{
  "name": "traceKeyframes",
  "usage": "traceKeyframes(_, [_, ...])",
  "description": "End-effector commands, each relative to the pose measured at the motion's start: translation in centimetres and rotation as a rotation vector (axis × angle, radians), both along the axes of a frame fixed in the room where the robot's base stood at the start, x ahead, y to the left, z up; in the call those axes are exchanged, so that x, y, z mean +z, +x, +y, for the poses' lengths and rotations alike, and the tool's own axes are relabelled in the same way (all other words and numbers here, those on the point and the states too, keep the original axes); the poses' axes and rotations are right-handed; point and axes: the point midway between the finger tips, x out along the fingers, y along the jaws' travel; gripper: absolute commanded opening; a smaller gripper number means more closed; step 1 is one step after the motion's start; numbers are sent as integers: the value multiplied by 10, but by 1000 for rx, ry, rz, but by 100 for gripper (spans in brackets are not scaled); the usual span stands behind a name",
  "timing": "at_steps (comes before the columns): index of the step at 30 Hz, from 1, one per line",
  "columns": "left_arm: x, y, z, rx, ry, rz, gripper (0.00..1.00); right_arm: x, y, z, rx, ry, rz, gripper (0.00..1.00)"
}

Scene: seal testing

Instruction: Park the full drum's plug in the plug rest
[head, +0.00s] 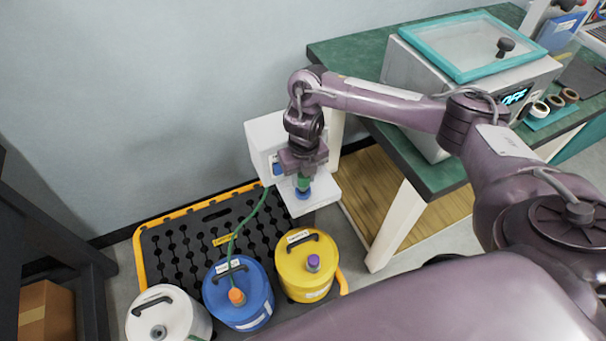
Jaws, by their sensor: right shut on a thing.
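My right gripper (303,176) is shut on a small green piece at the white wall unit. I cannot tell whether this piece is a plug. A blue round part (302,193) is directly below it, on the unit's white shelf (322,196); whether the two touch is unclear. The white drum (184,311) has a grey round fitting on top. The blue drum (255,304) has an orange plug (236,296). The yellow drum (292,269) has a purple plug (313,262). Which drum is full does not show. My left gripper is out of view.
A green hose (239,231) runs from the white unit (263,134) down to the drums. The drums stand at a black pallet (175,246) with yellow edges. A green-topped bench (345,51) stands at right. A dark shelf with a cardboard box (47,311) is at left.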

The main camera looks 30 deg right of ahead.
Motion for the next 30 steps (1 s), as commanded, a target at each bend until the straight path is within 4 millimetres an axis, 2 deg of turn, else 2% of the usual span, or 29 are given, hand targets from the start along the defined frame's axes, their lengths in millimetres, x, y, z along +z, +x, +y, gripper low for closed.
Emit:
traceKeyframes(23, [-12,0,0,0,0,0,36,-16,0,0,0,0,0,7])
traceKeyframes(24, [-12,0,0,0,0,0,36,-16,0,0,0,0,0,33])
traceKeyframes(30, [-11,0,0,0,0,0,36,-16,0,0,0,0,0,57])
